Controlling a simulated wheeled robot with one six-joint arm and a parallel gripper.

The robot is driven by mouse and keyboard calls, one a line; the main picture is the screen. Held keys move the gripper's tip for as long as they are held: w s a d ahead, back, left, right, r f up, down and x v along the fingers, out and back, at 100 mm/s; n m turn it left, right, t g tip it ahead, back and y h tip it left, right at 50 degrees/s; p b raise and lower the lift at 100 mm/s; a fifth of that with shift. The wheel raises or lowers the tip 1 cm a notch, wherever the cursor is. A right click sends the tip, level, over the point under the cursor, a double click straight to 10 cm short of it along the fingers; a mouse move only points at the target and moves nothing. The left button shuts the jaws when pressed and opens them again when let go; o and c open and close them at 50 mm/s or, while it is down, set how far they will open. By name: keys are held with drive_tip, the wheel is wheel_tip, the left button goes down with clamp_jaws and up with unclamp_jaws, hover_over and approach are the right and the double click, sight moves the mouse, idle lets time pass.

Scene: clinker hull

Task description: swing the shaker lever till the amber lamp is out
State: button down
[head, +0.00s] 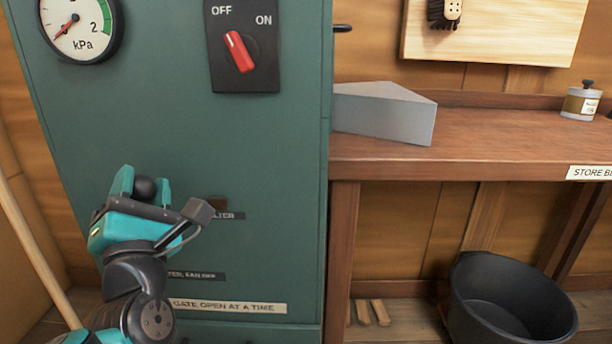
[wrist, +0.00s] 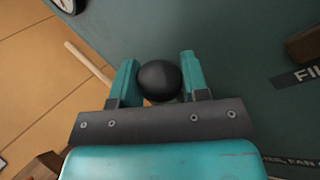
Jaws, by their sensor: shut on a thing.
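The shaker lever shows as a round black knob (head: 145,188) in front of the green cabinet (head: 200,140). My gripper (head: 143,184) is shut on this knob, with one teal finger on each side. The knob also shows between the fingers in the wrist view (wrist: 160,80). The rest of the lever is hidden behind my gripper. No amber lamp shows in either view.
A red switch (head: 239,52) points toward OFF, and a gauge (head: 76,25) reads low. A workbench (head: 480,150) with a grey wedge (head: 385,112) stands right of the cabinet. A black tub (head: 510,300) is on the floor. A pole (head: 38,255) leans at left.

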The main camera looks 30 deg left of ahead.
drive_tip(key=shift+f, duration=0.15)
drive_tip(key=c, duration=0.6)
unclamp_jaws()
drive_tip(key=shift+c, duration=0.2)
drive_tip(key=shift+r, duration=0.2)
wheel_tip(320, 180, up, 20)
drive_tip(key=p, duration=1.6)
drive_tip(key=shift+f, duration=0.15)
